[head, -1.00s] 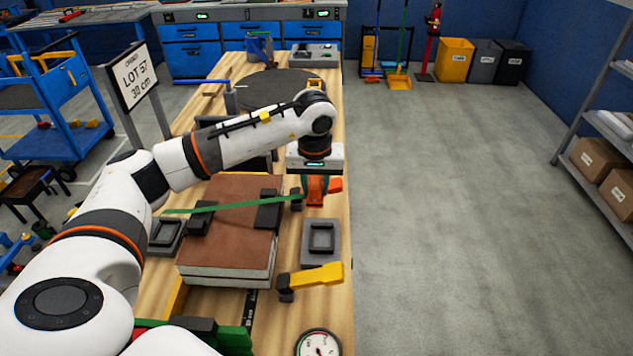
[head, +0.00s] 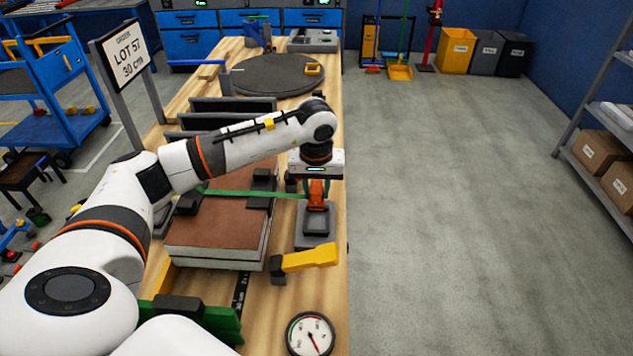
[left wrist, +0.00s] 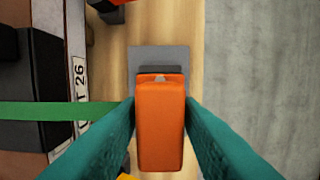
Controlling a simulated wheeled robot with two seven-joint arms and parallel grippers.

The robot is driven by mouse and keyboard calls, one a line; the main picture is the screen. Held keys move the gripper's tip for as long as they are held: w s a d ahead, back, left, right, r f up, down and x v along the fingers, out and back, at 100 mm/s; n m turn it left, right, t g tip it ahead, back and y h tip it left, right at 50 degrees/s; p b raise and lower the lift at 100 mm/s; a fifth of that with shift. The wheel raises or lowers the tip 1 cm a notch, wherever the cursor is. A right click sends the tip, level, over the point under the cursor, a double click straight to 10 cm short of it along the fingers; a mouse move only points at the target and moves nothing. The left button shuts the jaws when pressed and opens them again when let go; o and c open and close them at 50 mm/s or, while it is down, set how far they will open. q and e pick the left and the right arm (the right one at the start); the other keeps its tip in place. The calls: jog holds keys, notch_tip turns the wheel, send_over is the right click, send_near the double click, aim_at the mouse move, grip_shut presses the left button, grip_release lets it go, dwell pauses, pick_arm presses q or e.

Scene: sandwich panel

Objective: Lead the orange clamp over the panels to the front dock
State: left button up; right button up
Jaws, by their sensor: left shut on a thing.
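My left gripper (head: 317,192) is shut on the orange clamp (head: 316,190). In the left wrist view the clamp (left wrist: 160,122) sits between two teal fingers (left wrist: 160,130). It is over the grey dock (head: 316,237) beside the right edge of the panels; I cannot tell whether it touches it. The dock also shows beyond the clamp in the left wrist view (left wrist: 158,58). The brown-topped panels (head: 212,222) lie stacked on the bench. A green strap (head: 246,193) runs across them to the clamp. My right gripper is not in view.
A yellow-handled tool (head: 308,258) lies just in front of the dock. A round dial gauge (head: 310,334) is nearer the front. Black upright plates (head: 232,104) and a dark round disc (head: 276,75) are farther back. Open floor lies right of the bench (head: 337,300).

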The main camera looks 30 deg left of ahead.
pick_arm(q)
notch_tip(320, 180, down, 8)
jog(key=b, duration=0.5)
jog(key=shift+r, duration=0.25)
jog(key=shift+r, duration=0.1)
jog(key=o, duration=1.1)
jog(key=r, duration=0.8)
jog(key=s+r+b, duration=0.1)
jog(key=r, duration=0.3)
jog(key=shift+s+d, duration=0.1)
jog(key=shift+d, duration=0.3)
